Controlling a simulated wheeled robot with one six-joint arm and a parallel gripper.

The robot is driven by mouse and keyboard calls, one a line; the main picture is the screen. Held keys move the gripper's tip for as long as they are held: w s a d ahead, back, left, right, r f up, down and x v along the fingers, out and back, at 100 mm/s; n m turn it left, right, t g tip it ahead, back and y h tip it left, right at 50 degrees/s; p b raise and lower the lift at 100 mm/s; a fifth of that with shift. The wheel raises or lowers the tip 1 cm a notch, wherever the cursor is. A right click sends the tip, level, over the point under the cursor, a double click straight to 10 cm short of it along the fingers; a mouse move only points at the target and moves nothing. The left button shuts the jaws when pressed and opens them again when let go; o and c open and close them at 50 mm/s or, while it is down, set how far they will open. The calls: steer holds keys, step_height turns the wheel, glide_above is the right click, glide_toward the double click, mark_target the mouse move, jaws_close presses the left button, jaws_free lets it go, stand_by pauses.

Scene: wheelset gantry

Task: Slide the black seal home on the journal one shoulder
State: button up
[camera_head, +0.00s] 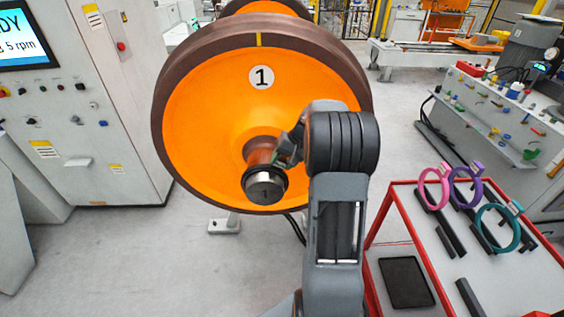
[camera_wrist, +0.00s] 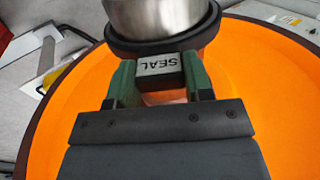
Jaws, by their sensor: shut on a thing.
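The black seal (camera_head: 249,178) is a ring around the silver journal (camera_head: 265,189) of the orange wheel marked 1 (camera_head: 205,120). In the wrist view the seal's dark rim (camera_wrist: 116,44) encircles the shiny journal (camera_wrist: 160,18), and its block with a white SEAL label (camera_wrist: 160,65) faces me. My gripper (camera_wrist: 160,72) is shut on that block, one green finger on each side. In the head view my gripper (camera_head: 285,155) is at the journal's upper right, partly hidden by my wrist. I cannot tell whether the seal touches the shoulder.
A red-edged cart (camera_head: 419,237) at the right holds pink (camera_head: 430,204), purple (camera_head: 455,190) and teal rings (camera_head: 484,229) and a black pad (camera_head: 405,281). A control cabinet (camera_head: 85,130) stands at the left. Grey floor (camera_head: 130,260) is clear at front left.

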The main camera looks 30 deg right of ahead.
steer(key=shift+w+d+p, duration=0.5)
steer(key=shift+w+d, duration=0.15)
steer(key=shift+w, duration=0.55)
steer(key=shift+w+d+p, duration=0.5)
steer(key=shift+w+d, duration=0.2)
steer(key=shift+w, duration=0.5)
steer(key=shift+w+d+p, duration=0.5)
steer(key=shift+w+d, duration=0.15)
steer(key=shift+w, duration=0.55)
steer(key=shift+w+d, duration=0.4)
steer(key=shift+w, duration=0.25)
steer(key=shift+w+d, duration=0.35)
steer(key=shift+w, duration=0.3)
steer(key=o, duration=1)
steer(key=shift+o, duration=0.2)
steer(key=b+v, duration=0.1)
steer(key=v, duration=1.2)
steer(key=shift+d+r, duration=0.25)
steer(key=shift+r, duration=0.05)
steer(key=shift+s, duration=0.15)
